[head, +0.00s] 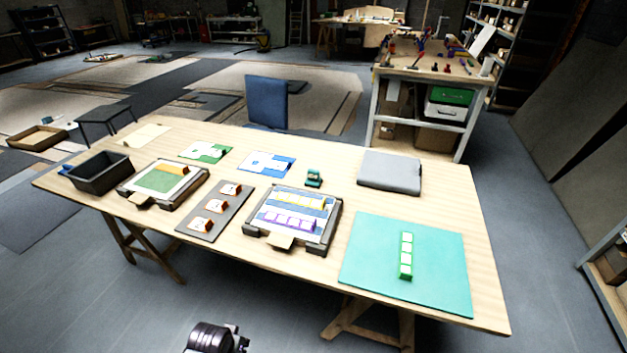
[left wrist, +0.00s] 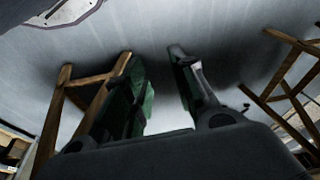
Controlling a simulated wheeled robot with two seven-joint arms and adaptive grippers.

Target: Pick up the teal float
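A small dark teal block with a raised top, which looks like the teal float (head: 313,178), stands on the table behind the right-hand framed panel (head: 331,228). No gripper is near it. My left gripper (left wrist: 157,62) shows in the left wrist view with its two fingers apart and nothing between them. It is below table height, with floor and wooden trestle legs beyond it. A dark part of my arm shows at the bottom edge of the head view. My right gripper is not in view.
The wooden table (head: 140,222) also holds a black bin (head: 100,178), another framed panel (head: 196,190), a grey tile strip (head: 236,212), pattern cards, a grey folded pad (head: 390,174) and a teal mat (head: 372,245) with green tiles (head: 406,256). A blue chair (head: 267,101) stands behind.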

